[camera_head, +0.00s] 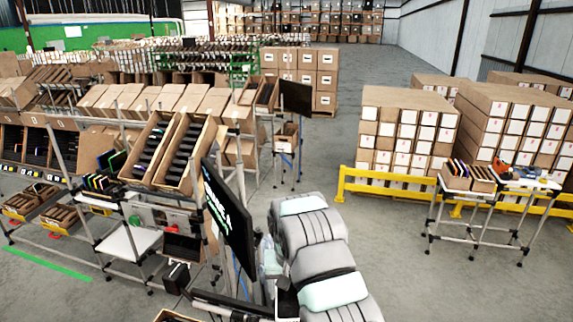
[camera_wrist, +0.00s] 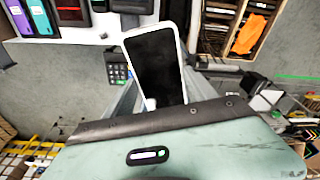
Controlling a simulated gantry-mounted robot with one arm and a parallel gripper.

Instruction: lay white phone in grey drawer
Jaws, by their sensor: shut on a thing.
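The white phone (camera_wrist: 157,60) shows in the wrist view with its dark screen facing the camera and a pale rim around it. It stands out beyond the edge of my gripper (camera_wrist: 163,100), tilted slightly. My gripper is shut on its lower end; the contact is partly hidden by the gripper body. In the head view my arm reaches down at the bottom centre, and I cannot make out the phone there. I cannot identify the grey drawer with certainty in either view.
A dark monitor (camera_head: 228,215) stands close left of my arm. Racks with tilted cartons (camera_head: 185,150) fill the left. In the wrist view, a keypad device (camera_wrist: 118,72) is behind the phone, and a carton with an orange item (camera_wrist: 248,34) is upper right. Open floor lies right of my arm.

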